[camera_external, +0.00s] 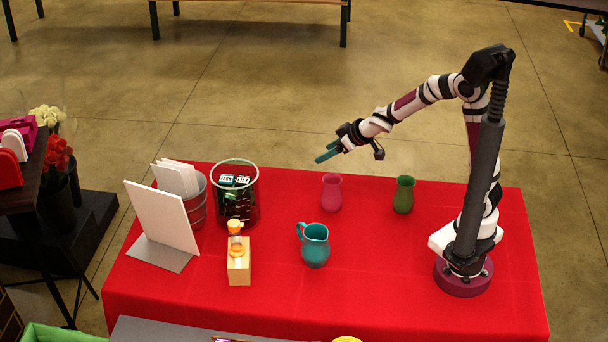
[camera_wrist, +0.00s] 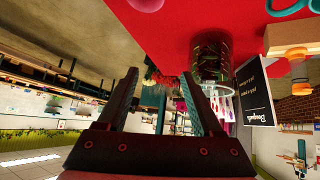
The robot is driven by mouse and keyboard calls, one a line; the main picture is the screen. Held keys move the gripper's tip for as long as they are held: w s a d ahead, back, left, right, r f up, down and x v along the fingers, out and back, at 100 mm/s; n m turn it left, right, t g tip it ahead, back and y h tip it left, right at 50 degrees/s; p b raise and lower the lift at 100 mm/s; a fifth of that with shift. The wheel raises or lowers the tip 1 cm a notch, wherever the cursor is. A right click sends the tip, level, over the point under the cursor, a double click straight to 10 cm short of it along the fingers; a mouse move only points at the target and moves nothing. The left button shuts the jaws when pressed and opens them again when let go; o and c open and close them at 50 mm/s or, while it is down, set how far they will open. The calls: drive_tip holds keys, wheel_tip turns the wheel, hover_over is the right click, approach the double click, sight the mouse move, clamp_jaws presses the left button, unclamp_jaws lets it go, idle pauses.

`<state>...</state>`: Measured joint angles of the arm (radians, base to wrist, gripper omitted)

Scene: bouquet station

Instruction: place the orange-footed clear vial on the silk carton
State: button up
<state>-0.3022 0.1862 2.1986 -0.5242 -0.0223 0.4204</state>
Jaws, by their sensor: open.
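The small clear vial with orange parts (camera_external: 236,240) stands upright on top of the gold-tan silk carton (camera_external: 239,270), left of the teal pitcher. In the wrist view, which looks upside down, the vial's orange part (camera_wrist: 297,54) shows against the carton (camera_wrist: 285,33) at the right edge. My gripper (camera_external: 322,154) is raised in the air near the back edge of the table, well apart from the vial and carton. Its two fingers are spread with nothing between them, as the wrist view also shows (camera_wrist: 165,88).
A teal pitcher (camera_external: 315,246), pink vase (camera_external: 331,193) and green vase (camera_external: 404,195) stand on the red table. A glass container (camera_external: 250,210) with dark packets, a bucket (camera_external: 197,205) with white cards and a white sign (camera_external: 162,217) stand left. The front right is clear.

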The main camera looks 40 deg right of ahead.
drive_tip(key=s+d+r+m+g+h, duration=0.1)
drive_tip(key=s+d+m+g+h, duration=0.1)
drive_tip(key=s+d+m, duration=0.5)
drive_tip(key=s+d+g+h, duration=0.1)
drive_tip(key=s+d+g, duration=0.2)
drive_tip(key=s+d, duration=0.5)
drive_tip(key=s+a+m+g+y, duration=0.1)
drive_tip(key=s+a, duration=0.1)
drive_tip(key=s, duration=0.6)
drive_tip(key=s+a+m+g+y, duration=0.1)
drive_tip(key=s+a+m+g, duration=0.1)
drive_tip(key=s, duration=0.5)
drive_tip(key=shift+s+a+r+g, duration=0.15)
drive_tip(key=shift+s+a+g, duration=0.15)
drive_tip(key=shift+s+a, duration=0.05)
